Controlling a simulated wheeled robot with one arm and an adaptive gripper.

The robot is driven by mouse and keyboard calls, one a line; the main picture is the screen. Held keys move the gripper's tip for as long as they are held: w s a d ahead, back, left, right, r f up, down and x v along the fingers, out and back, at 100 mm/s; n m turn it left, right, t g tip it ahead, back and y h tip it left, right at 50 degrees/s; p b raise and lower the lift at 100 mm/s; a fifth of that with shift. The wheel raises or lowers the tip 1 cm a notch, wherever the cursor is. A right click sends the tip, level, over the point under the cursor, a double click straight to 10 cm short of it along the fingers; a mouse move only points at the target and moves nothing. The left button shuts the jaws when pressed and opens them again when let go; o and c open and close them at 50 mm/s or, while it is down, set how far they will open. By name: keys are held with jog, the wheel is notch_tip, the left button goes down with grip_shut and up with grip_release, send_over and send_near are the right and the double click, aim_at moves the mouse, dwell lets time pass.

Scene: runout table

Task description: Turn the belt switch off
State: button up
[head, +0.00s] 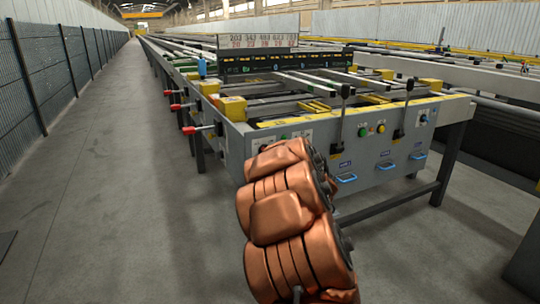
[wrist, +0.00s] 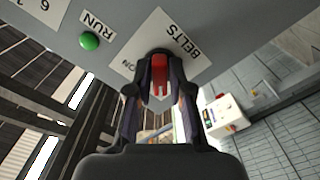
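The belt switch (wrist: 160,74) is a red handle on a dark round base, on a white label reading BELTS with a smaller ON mark. It sits on a grey panel (wrist: 205,15) in the upper middle of the wrist view. My gripper (wrist: 159,72) has one dark finger on each side of the red handle, the tips close against it and drawn in around it. Its fingers hide part of the switch base and label. In the head view my copper-coloured arm covers part of the table's end, and neither the gripper nor the red handle can be made out.
A green button (wrist: 89,41) labelled RUN is beside the switch. The runout table (head: 236,146) has red-tipped levers (head: 188,130) along its left side and blue handles (head: 347,178) on its end. A fence (head: 45,70) lines the left; the floor aisle (head: 110,150) between is clear.

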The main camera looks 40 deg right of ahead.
jog(key=o, duration=0.3)
jog(key=shift+w, duration=0.1)
jog(key=shift+a+r, duration=0.1)
jog(key=v, duration=1.2)
dwell(0.4)
